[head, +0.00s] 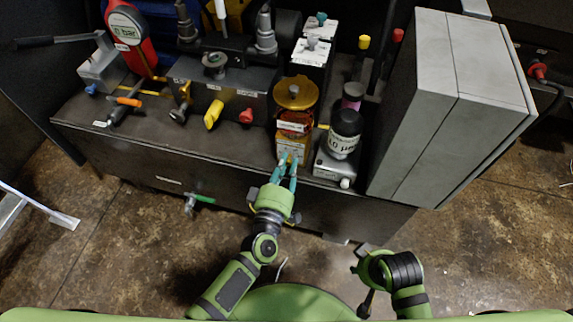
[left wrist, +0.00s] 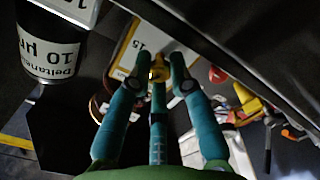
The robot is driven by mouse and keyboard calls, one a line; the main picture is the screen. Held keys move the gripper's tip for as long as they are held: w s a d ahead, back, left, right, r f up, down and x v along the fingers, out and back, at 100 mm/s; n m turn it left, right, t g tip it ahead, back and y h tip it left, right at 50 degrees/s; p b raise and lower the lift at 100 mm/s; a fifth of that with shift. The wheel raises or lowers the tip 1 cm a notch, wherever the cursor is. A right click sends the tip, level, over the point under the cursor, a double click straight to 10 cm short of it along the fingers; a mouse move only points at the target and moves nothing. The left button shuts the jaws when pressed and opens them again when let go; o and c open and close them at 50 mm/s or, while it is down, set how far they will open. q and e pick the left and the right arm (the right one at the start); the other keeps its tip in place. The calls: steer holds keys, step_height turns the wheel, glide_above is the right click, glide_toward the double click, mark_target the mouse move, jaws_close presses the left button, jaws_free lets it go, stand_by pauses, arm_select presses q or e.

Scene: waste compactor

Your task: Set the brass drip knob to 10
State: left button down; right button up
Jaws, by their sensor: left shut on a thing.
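The brass drip knob (left wrist: 157,70) shows in the left wrist view, in front of a pale scale plate with a "15" on it (left wrist: 133,42). In the head view my left gripper (head: 288,160) reaches the front of the amber oiler (head: 292,140) with the brass lid. The knob's pointer and most of the scale are hidden or too small to read. Of my right arm only green and black links show at the bottom right; its fingers are not in view.
A black-and-white 10 µm filter (head: 345,135) stands just right of the oiler, and a large grey cabinet (head: 455,100) beyond it. Left are a yellow knob (head: 213,114), a red knob (head: 246,116) and a red gauge (head: 130,35). Floor in front is mostly clear.

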arm_select(q)
steer(key=shift+w+a+r, duration=0.2)
steer(key=shift+a+r, duration=0.05)
steer(key=c, duration=1.1)
jaws_free()
steer(key=shift+c, duration=0.2)
steer(key=shift+s+f, duration=0.1)
steer(key=shift+d, duration=0.1)
steer(key=v, duration=1.2)
